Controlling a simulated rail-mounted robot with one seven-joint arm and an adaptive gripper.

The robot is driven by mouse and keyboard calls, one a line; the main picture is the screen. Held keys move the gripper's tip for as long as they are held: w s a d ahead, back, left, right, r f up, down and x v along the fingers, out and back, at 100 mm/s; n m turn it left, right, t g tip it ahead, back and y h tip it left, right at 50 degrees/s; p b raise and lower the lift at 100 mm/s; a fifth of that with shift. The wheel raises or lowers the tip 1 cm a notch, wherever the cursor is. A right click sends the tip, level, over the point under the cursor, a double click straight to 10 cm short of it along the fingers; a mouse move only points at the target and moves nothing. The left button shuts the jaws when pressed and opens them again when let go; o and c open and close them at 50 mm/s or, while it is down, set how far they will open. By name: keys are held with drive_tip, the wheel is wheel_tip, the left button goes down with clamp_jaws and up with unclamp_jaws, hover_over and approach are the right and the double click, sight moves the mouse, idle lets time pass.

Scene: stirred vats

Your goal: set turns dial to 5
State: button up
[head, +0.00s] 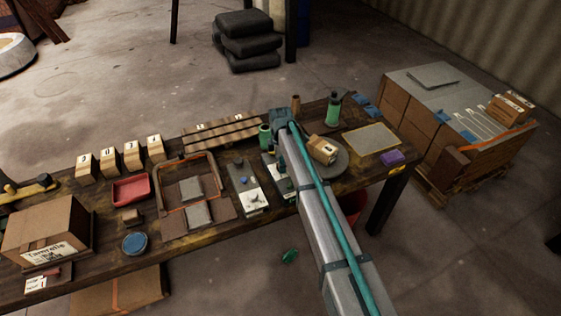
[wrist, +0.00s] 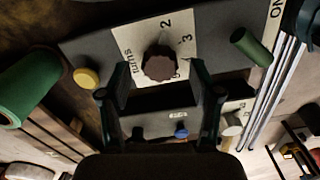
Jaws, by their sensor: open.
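The turns dial (wrist: 158,64) is a dark brown scalloped knob on a white plate (wrist: 143,34) marked "turns", with a 2 and a 3 readable. A lower numeral is partly hidden. I cannot make out a pointer or the setting. My gripper (wrist: 161,88) is open in the wrist view, one dark finger on each side of the dial's lower part. No finger visibly touches the knob, and its depth relative to the fingertips is unclear. In the head view my arm covers the area and the dial cannot be picked out.
Beside the dial are a yellow button (wrist: 87,78), a green handle (wrist: 251,47) and a blue knob (wrist: 181,130). A green cylinder (wrist: 24,92) lies at left. The bench holds a grey panel (head: 244,184), a red tray (head: 131,189) and several boxes.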

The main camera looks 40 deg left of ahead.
drive_tip(key=shift+f, duration=0.35)
drive_tip(key=shift+c, duration=0.3)
drive_tip(key=c, duration=1.1)
